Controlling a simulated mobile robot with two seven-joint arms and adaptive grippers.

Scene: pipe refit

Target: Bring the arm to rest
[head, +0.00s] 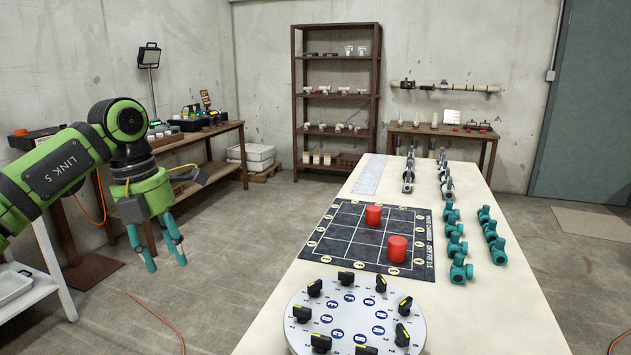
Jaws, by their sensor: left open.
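My left gripper (160,246) shows at the left of the head view, on a green and black arm that comes in from the left edge. Its two teal fingers point down and stand apart, with nothing between them. It hangs in the air over the floor, left of the long pale table (500,310) and apart from it. My right gripper is not in view.
On the table lie a dark grid mat (345,255) with two red cylinders (397,249), a round dial plate (357,315) with black knobs, and several teal fittings (460,270). A workbench (195,135) stands behind my left arm. A white shelf (30,295) is at lower left.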

